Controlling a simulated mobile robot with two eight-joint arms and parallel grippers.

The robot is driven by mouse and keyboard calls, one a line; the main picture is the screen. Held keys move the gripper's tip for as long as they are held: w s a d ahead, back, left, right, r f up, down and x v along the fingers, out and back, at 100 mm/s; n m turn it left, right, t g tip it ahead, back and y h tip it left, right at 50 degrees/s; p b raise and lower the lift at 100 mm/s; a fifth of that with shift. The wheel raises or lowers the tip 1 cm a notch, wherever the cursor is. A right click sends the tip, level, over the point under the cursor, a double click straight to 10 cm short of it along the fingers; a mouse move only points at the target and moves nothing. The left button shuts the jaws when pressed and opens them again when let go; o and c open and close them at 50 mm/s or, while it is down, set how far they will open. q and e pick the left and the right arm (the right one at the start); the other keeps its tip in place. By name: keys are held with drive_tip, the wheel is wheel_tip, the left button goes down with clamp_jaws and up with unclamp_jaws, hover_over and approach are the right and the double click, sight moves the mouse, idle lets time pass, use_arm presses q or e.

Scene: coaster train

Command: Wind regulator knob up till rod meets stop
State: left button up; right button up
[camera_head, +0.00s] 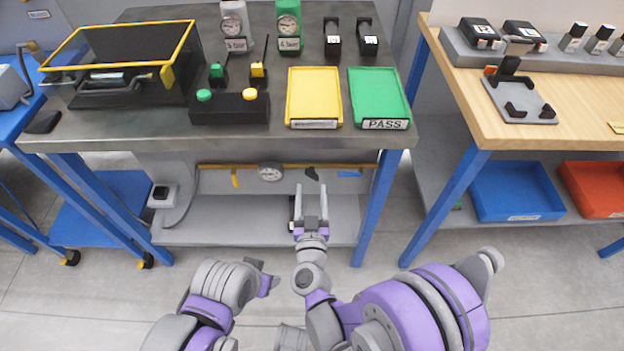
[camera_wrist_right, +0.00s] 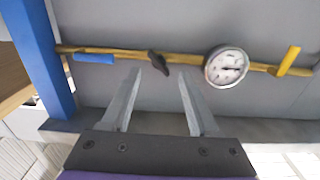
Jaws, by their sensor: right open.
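A brass-coloured pipe (camera_head: 205,166) runs under the near edge of the grey table. On it are a small black knob or handle (camera_head: 311,173) and a round white dial gauge (camera_head: 270,173). In the right wrist view the black knob (camera_wrist_right: 158,62) appears between the fingertips of my right gripper (camera_wrist_right: 160,73), left of the gauge (camera_wrist_right: 226,67). My right gripper (camera_head: 311,190) is open and empty; contact with the knob is not visible. My left gripper (camera_head: 262,274) is low, its opening unclear. I cannot identify a rod or stop.
A yellow lever (camera_wrist_right: 289,60) and a blue handle (camera_wrist_right: 93,58) flank the knob and gauge. A blue table leg (camera_wrist_right: 45,60) stands at the left in the wrist view. Yellow (camera_head: 314,78) and green (camera_head: 378,78) trays lie on the tabletop above. A grey shelf (camera_head: 190,232) lies below.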

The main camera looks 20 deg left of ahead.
sight(311, 178)
drive_tip(key=shift+x, duration=2.25)
drive_tip(key=shift+c, duration=0.3)
clamp_jaws()
